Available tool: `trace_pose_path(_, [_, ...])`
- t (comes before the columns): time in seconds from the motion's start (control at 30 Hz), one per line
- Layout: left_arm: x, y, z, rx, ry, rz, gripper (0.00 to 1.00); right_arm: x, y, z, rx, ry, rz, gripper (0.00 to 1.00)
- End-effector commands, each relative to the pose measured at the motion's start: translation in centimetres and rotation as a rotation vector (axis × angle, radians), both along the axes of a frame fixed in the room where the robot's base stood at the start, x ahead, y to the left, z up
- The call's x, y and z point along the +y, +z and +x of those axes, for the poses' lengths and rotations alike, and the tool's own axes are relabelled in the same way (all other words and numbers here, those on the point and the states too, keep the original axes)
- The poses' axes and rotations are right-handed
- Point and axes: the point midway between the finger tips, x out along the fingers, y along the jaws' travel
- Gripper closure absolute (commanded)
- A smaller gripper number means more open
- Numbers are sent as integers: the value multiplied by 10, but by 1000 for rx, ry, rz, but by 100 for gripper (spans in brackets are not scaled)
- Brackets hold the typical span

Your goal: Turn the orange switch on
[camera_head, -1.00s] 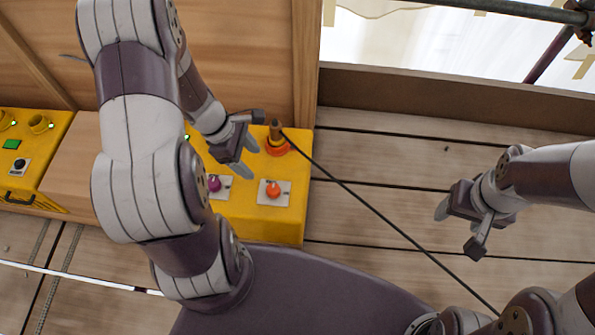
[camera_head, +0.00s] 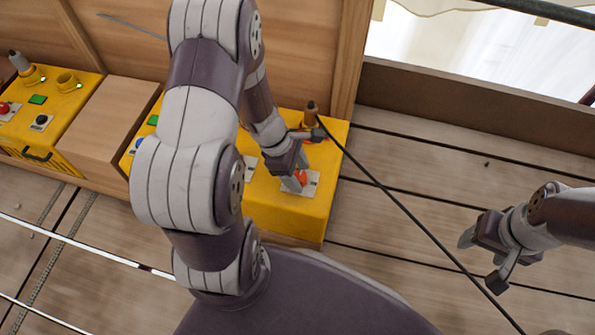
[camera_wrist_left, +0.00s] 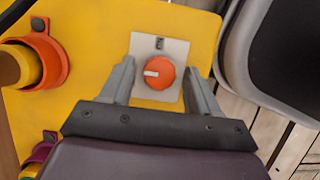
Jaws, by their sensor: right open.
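The orange switch (camera_wrist_left: 155,73) is a round knob with a white mark pointing left, on a pale plate on the yellow box. In the head view the switch (camera_head: 302,176) is partly hidden by my left gripper (camera_head: 296,180). In the left wrist view my left gripper (camera_wrist_left: 160,85) has its two fingers apart, one on each side of the knob, with a gap visible around it. Whether the fingertips reach down to knob height is unclear. My right gripper (camera_head: 481,259) is open and empty above the floor at the right.
The yellow box (camera_head: 285,215) has an orange socket (camera_wrist_left: 52,60) with a cable plugged in, which runs across the floor. Another yellow box (camera_head: 75,95) stands at the left beyond a wooden block (camera_head: 115,110). A wooden wall is behind.

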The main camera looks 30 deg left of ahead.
Motion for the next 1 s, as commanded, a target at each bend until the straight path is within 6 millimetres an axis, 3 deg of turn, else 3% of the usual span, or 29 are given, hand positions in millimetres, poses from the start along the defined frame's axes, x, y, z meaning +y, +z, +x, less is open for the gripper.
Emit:
trace_pose_path(0.03, [0,0,0,0,0,0,56,0,0,0,0,0,0,36])
trace_pose_path(0.13, [0,0,0,0,0,0,89,0,0,0,0,0,0,36])
trace_pose_path(0.17, [0,0,0,0,0,0,92,0,0,0,0,0,0,36])
trace_pose_path(0.57, [0,3,0,2,-70,-2,92,0,12,0,0,0,0,36])
trace_pose_path(1.0, [-1,7,2,3,-436,-3,92,0,62,0,0,0,0,36])
